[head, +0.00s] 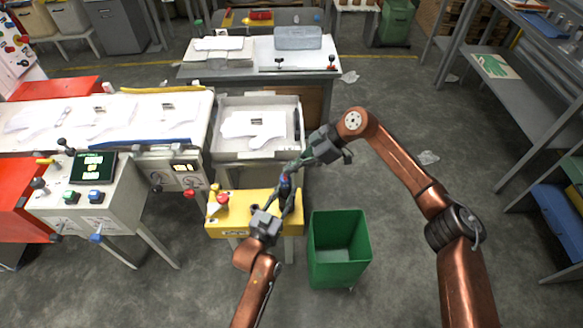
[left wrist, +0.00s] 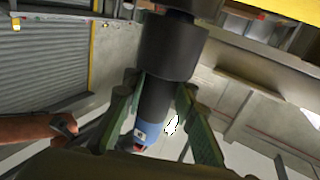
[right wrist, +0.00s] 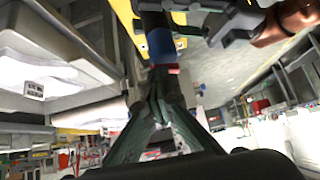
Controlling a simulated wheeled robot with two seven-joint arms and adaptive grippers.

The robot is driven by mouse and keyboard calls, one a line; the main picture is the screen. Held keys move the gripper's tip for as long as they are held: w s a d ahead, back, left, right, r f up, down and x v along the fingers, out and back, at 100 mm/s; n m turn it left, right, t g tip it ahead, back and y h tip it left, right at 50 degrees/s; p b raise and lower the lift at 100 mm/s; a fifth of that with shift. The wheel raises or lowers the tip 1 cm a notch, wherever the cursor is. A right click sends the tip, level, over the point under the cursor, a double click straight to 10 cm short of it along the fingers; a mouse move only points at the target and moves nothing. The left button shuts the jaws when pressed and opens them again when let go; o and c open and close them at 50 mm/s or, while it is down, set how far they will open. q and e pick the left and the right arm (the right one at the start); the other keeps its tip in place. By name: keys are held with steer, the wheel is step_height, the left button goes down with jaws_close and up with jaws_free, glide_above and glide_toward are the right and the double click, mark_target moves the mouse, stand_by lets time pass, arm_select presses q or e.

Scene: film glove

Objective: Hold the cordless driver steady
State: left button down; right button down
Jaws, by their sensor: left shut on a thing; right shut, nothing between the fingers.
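The cordless driver (head: 285,184) is a slim dark tool with a blue part, at the yellow stand (head: 240,212) in the head view. In the left wrist view its black body (left wrist: 172,50) narrows to a shaft between the green fingers, with a blue end below. My left gripper (head: 284,200) is shut on it; its fingers (left wrist: 160,88) lie on either side of the shaft. My right gripper (head: 288,168) is shut and empty close by. In the right wrist view its closed fingertips (right wrist: 160,88) are near the driver's blue and red end (right wrist: 160,50); contact is unclear.
A green bin (head: 340,270) stands on the floor right of the yellow stand. A tray with a white glove shape (head: 255,128) lies behind it. A control box (head: 90,200) with knobs and a small screen stands at left. Shelving (head: 520,100) is at right, with open floor between.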

steer(key=shift+s+f, duration=0.15)
steer(key=shift+s+a, duration=0.1)
steer(key=shift+s, duration=0.75)
steer(key=shift+r, duration=0.3)
steer(key=a+r+v, duration=0.1)
steer(key=v, duration=1.2)
steer(key=shift+w+a+r, duration=0.25)
steer(key=shift+a+r, duration=0.05)
steer(key=shift+a, duration=0.05)
